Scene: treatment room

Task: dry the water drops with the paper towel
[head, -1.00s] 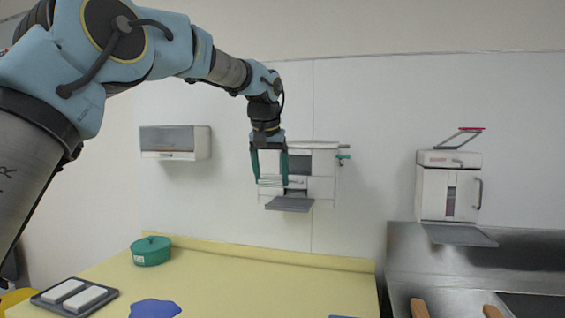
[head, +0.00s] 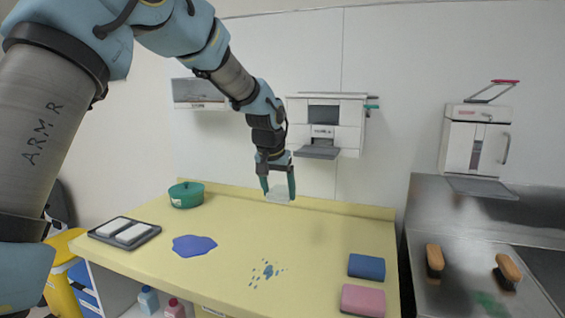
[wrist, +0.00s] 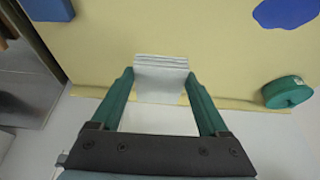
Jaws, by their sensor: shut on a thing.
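My gripper (head: 279,190) is shut on a white folded paper towel (head: 279,195), held above the back part of the yellow counter. In the wrist view the paper towel (wrist: 161,78) sits between the green fingertips of my gripper (wrist: 160,82). The water drops (head: 266,272) are a scatter of small blue spots on the counter (head: 225,255), nearer the front, below and in front of my gripper. The drops do not show in the wrist view.
A blue puddle-shaped patch (head: 194,245) lies left of the drops. Blue (head: 366,266) and pink (head: 363,300) sponges lie to the right. A green pot (head: 186,195) and a tray (head: 96,235) with white blocks are at left. The towel dispenser (head: 326,125) hangs behind.

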